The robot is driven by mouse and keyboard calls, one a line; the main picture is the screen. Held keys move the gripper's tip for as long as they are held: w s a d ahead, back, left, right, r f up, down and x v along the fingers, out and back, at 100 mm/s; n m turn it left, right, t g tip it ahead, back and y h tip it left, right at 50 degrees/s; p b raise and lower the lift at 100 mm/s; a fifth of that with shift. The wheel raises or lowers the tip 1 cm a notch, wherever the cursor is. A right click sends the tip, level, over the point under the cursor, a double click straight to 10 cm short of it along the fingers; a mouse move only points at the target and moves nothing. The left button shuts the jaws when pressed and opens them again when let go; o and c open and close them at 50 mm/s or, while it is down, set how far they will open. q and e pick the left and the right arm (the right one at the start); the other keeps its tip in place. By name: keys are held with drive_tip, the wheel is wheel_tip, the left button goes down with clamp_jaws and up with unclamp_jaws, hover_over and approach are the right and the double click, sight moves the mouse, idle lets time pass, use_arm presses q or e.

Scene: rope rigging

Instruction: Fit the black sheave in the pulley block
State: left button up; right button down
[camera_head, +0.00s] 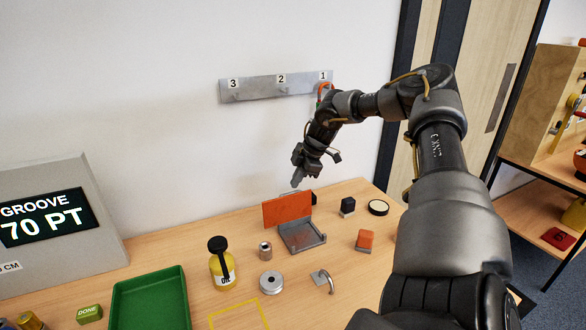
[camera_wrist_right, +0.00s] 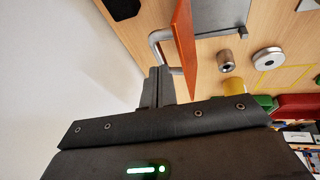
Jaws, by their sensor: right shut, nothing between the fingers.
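My right gripper (camera_head: 297,183) is shut and empty, above the table just behind the upright orange plate. Its fingers (camera_wrist_right: 158,86) show closed together in the right wrist view. The likely pulley block is a grey metal piece (camera_head: 303,237) with the orange plate (camera_head: 287,209) standing along its back edge. The plate is edge-on in the right wrist view (camera_wrist_right: 184,45), beside the fingers, with a grey bent bar. A dark piece partly hidden behind the plate (camera_head: 314,198) may be the black sheave; I cannot tell. My left gripper is not in view.
A black round piece with a pale top (camera_head: 378,207), a black block (camera_head: 347,206) and an orange-topped block (camera_head: 365,240) stand right. A yellow oil bottle (camera_head: 222,270), metal disc (camera_head: 271,281), metal cylinder (camera_head: 265,249) and hook (camera_head: 324,279) stand front. A green tray (camera_head: 150,300) is left.

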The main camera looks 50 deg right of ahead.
drive_tip(key=p+v, duration=0.4)
drive_tip(key=v, duration=0.3)
drive_tip(key=shift+s+d, duration=0.15)
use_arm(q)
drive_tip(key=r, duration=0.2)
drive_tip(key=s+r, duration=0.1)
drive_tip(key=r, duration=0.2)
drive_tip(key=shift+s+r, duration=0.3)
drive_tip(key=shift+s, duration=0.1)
use_arm(e)
drive_tip(key=shift+s+d+r, duration=0.1)
drive_tip(key=shift+r, duration=0.15)
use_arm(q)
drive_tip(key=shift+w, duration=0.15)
